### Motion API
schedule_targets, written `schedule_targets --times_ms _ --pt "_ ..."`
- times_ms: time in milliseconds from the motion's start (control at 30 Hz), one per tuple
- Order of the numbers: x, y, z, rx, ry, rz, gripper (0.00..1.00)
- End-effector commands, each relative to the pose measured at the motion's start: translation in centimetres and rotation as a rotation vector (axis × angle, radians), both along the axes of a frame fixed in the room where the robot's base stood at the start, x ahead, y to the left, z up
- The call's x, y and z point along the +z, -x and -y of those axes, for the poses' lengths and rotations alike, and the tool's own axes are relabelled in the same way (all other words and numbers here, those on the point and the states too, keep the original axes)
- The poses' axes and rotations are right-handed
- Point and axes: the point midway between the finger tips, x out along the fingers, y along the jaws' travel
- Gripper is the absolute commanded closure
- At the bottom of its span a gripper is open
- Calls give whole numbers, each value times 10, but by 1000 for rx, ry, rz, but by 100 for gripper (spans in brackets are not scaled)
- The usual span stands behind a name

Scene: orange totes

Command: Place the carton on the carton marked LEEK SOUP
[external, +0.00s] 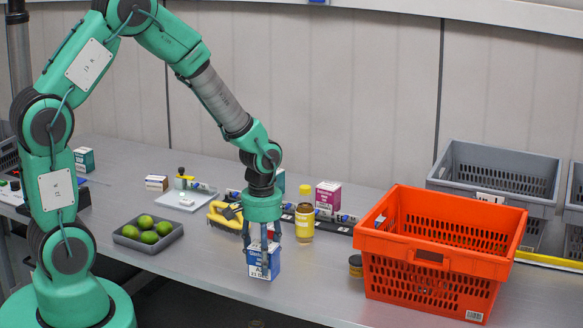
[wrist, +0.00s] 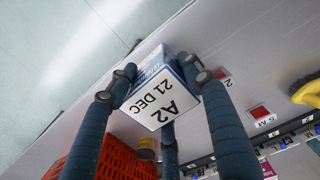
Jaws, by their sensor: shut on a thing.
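A blue and white carton (external: 263,268) is between the fingers of my gripper (external: 264,250), near the table's front edge. In the wrist view the carton (wrist: 165,102) shows a white face reading "A2 21 DEC", and the fingers of my gripper (wrist: 165,84) close around it. I cannot tell whether its bottom touches the table. No lettering LEEK SOUP can be read. Other cartons are a magenta and white one (external: 328,196) behind my gripper, a teal one (external: 84,160) at the far left and a small brown and white one (external: 156,183).
An orange tote (external: 440,245) stands at the right, with grey crates (external: 497,178) behind it. A grey tray (external: 147,238) holds limes at the left.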

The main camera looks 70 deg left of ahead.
Motion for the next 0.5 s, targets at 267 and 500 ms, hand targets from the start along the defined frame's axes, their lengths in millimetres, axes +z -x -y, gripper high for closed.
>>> schedule_targets --times_ms 267,500 --pt "10 -12 -18 15 -1 2 100" --pt "27 -32 -58 50 0 1 100"
